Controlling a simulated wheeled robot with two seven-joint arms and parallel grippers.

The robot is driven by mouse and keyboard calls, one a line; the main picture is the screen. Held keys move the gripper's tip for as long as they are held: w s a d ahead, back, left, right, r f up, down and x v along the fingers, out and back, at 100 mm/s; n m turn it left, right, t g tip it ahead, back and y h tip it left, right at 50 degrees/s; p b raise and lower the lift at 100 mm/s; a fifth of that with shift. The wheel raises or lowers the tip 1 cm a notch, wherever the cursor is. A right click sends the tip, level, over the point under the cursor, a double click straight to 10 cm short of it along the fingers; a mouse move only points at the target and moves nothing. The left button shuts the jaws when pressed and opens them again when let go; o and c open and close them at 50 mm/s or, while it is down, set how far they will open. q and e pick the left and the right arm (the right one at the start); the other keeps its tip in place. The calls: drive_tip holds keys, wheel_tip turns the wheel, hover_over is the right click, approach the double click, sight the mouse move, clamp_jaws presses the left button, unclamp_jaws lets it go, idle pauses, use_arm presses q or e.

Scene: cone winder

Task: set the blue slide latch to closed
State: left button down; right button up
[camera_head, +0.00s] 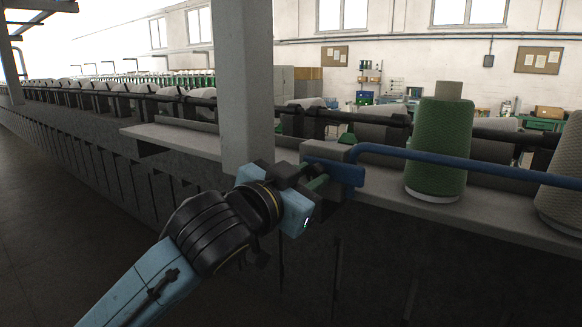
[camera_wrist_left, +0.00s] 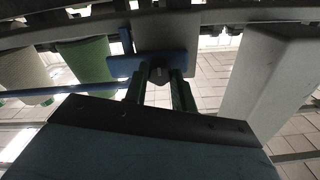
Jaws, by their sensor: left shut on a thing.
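The blue slide latch (camera_head: 350,176) is a blue plate at the front edge of the machine ledge, beside a grey block. My left gripper (camera_head: 322,183) reaches up to it from the lower left and is shut at the plate's left end. In the left wrist view, the latch (camera_wrist_left: 118,68) lies across the fingertips. The fingers of my left gripper (camera_wrist_left: 159,76) are on either side of a small dark knob (camera_wrist_left: 158,71) at the plate, and grip it. The fingers hide part of the latch. My right gripper is in neither view.
A long blue rail (camera_head: 450,162) runs right from near the latch, in front of a green yarn cone (camera_head: 437,150) and a pale cone (camera_head: 565,170). A grey post (camera_head: 245,90) stands just left of the gripper. The grey ledge (camera_head: 470,222) continues right.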

use_arm(q)
drive_tip(key=shift+s+d, duration=0.1)
drive_tip(key=shift+d, duration=0.05)
drive_tip(key=c, duration=1.1)
unclamp_jaws()
drive_tip(key=shift+s+d, duration=0.1)
drive_tip(key=shift+c, duration=0.2)
drive_tip(key=b+v, duration=0.4)
drive_tip(key=v, duration=0.9)
drive_tip(key=shift+s, duration=0.1)
